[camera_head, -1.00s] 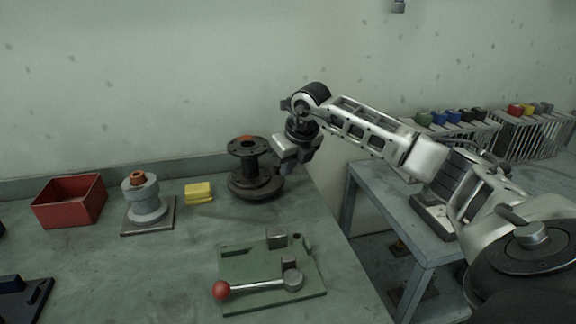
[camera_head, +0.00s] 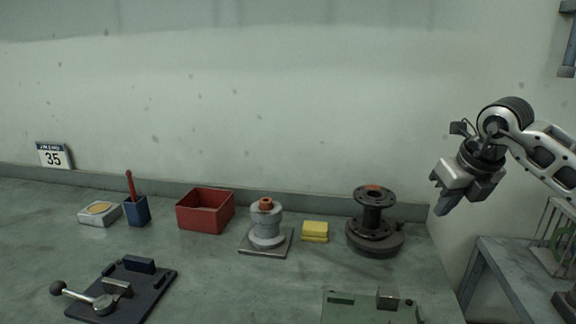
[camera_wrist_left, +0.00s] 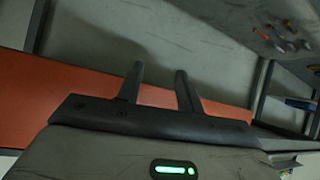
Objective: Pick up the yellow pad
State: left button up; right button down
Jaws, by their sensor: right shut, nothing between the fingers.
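The yellow pad (camera_head: 314,231) lies on the workbench in the head view, between the grey stepped part on a plate (camera_head: 267,232) and the dark flanged spool (camera_head: 374,222). Nothing touches it. My right gripper (camera_head: 441,194) is at the right, above the bench's right edge, beyond the spool and well apart from the pad. It is shut and empty. My left gripper (camera_wrist_left: 158,82) shows only in the left wrist view. Its two fingers are apart with nothing between them, near an orange-red surface. The pad is not in that view.
A red bin (camera_head: 205,211), a blue cup with a red handle (camera_head: 137,209) and a white box (camera_head: 100,214) stand to the left. A dark fixture with a lever (camera_head: 122,291) and a green fixture (camera_head: 350,308) are in front. The bench before the pad is clear.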

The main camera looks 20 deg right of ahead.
aim_at(318, 232)
jog(key=k, duration=1)
